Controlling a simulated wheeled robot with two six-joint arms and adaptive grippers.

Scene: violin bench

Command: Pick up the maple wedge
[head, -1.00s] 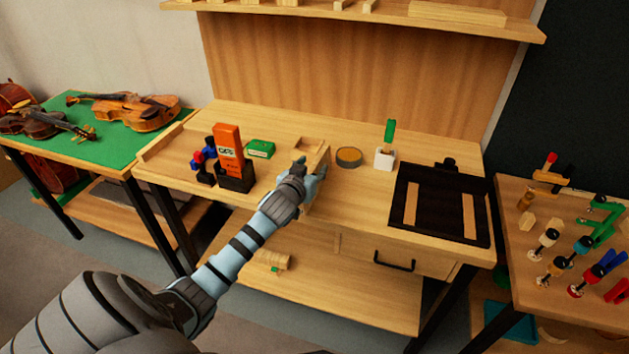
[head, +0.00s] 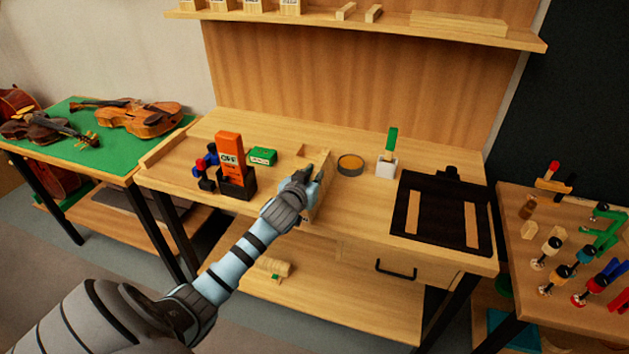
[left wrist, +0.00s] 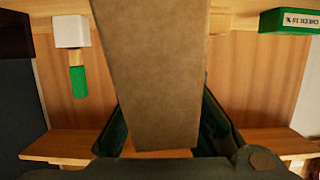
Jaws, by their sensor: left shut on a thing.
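The maple wedge (left wrist: 152,75) fills the middle of the left wrist view as a broad tan-brown block, narrowing toward the gripper. My left gripper (left wrist: 160,125) is shut on it, with one dark finger along each side. In the head view my left gripper (head: 309,174) is over the middle of the bench. A pale wooden face (head: 320,197) shows beside its fingers there, and the gripper hides much of it. I cannot tell whether the wedge touches the bench top. My right gripper is not in view.
The bench (head: 360,213) holds an orange box (head: 229,150) in a black holder, a green box (head: 263,156), a round tin (head: 350,164), a white block with a green-handled tool (head: 387,166), and a black tray (head: 441,219). A shelf (head: 385,20) runs above.

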